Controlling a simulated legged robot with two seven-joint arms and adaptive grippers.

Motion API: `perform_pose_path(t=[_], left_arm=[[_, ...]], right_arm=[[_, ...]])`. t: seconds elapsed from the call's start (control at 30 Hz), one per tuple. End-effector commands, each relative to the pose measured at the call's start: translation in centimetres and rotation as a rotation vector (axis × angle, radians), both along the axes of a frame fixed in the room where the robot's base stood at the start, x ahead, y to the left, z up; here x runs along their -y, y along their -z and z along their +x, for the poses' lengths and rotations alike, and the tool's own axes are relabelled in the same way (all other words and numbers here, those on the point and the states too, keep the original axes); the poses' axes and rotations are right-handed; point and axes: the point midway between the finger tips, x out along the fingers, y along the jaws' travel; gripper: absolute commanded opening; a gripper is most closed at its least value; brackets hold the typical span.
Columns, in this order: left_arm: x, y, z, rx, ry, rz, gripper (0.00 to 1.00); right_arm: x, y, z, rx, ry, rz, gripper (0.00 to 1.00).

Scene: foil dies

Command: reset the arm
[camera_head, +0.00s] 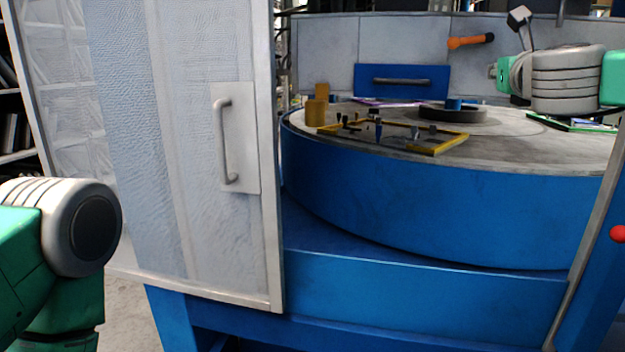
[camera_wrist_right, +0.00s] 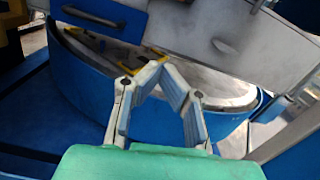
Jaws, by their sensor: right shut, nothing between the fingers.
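My right gripper (camera_wrist_right: 157,78) is in the right wrist view, its pale finger pads angled toward each other. It is shut and holds nothing. Behind it in that view is the blue round machine table (camera_wrist_right: 85,82), which stands apart from the fingers as far as I can tell. In the head view, a grey and green joint of my right arm (camera_head: 567,82) comes in at the upper right, over the table's far right side. My left arm's grey and green joint (camera_head: 80,226) shows at the left edge; its gripper is out of view.
A textured door panel (camera_head: 155,150) with a metal handle (camera_head: 225,140) stands at the left. The round table (camera_head: 430,205) carries a yellow frame (camera_head: 440,146), a yellow block (camera_head: 317,112) and a dark ring (camera_head: 440,114). An orange flashlight-like tool (camera_head: 470,41) is on the back wall.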

Motion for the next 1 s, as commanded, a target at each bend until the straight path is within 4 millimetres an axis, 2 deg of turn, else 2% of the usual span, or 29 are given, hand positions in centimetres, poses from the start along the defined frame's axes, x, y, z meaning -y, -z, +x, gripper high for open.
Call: perform_pose_path(t=[0.03,0.37,0.57,0.67,0.77,0.8,0.87,0.9,0.97,1.0], left_arm=[[0.0,0.0,0.0,0.000,0.001,0.000,0.62],[0.0,0.0,0.1,0.001,0.000,0.000,0.62],[0.0,0.0,0.0,0.001,0.000,0.000,0.62],[0.0,0.0,0.0,0.000,0.000,0.000,0.62],[0.0,0.0,0.0,0.000,0.000,0.000,0.62],[0.0,0.0,0.0,0.001,0.000,0.000,0.62],[0.0,0.0,0.0,0.001,0.000,0.000,0.62],[0.0,0.0,0.0,0.001,0.000,0.000,0.62],[0.0,0.0,0.0,0.001,0.000,0.000,0.62],[0.0,0.0,0.0,0.001,0.000,0.000,0.62]], right_arm=[[-0.9,1.1,0.2,-0.021,-0.012,-0.035,0.00],[-4.5,7.5,0.8,-0.135,-0.079,-0.261,0.00],[-7.2,14.5,0.6,-0.247,-0.159,-0.481,0.00],[-8.9,19.2,0.1,-0.318,-0.224,-0.630,0.00],[-10.9,25.8,-1.6,-0.412,-0.326,-0.833,0.00],[-11.6,28.6,-2.5,-0.448,-0.375,-0.924,0.00],[-12.6,32.8,-4.2,-0.501,-0.455,-1.059,0.00],[-13.1,35.6,-5.5,-0.533,-0.513,-1.149,0.00],[-13.7,39.6,-7.8,-0.576,-0.605,-1.281,0.00],[-13.9,42.2,-9.5,-0.603,-0.672,-1.368,0.00]])
